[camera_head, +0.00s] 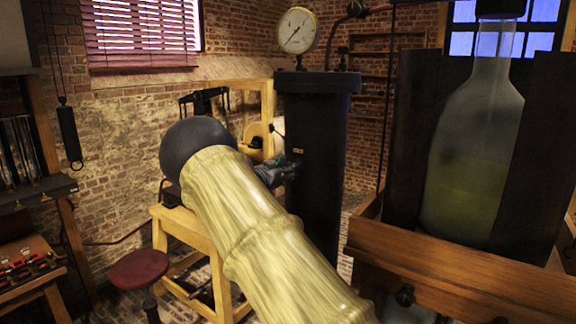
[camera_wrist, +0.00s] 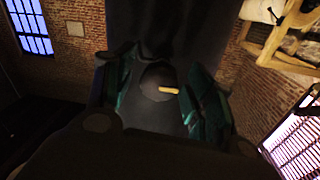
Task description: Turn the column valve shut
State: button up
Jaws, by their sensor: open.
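The dark column (camera_head: 318,190) stands upright in the middle of the head view, with a pressure gauge (camera_head: 297,30) above its cap. In the wrist view the column (camera_wrist: 165,25) fills the upper middle. A round dark valve knob (camera_wrist: 155,77) with a short pale yellow mark faces me there. My gripper (camera_wrist: 162,72) is open, one greenish finger on each side of the knob. Contact between fingers and knob cannot be told in the dim light. In the head view my gripper (camera_head: 282,170) is at the column's left side, and the knob cannot be made out.
A large glass bottle (camera_head: 472,150) stands in a wooden frame (camera_head: 460,268) to the right. A wooden bench (camera_head: 185,222) and a red stool (camera_head: 139,268) are to the left. A brick wall (camera_head: 120,125) closes the back.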

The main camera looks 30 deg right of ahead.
jog(key=c, duration=1)
jog(key=shift+f, duration=0.1)
jog(key=shift+c, duration=0.2)
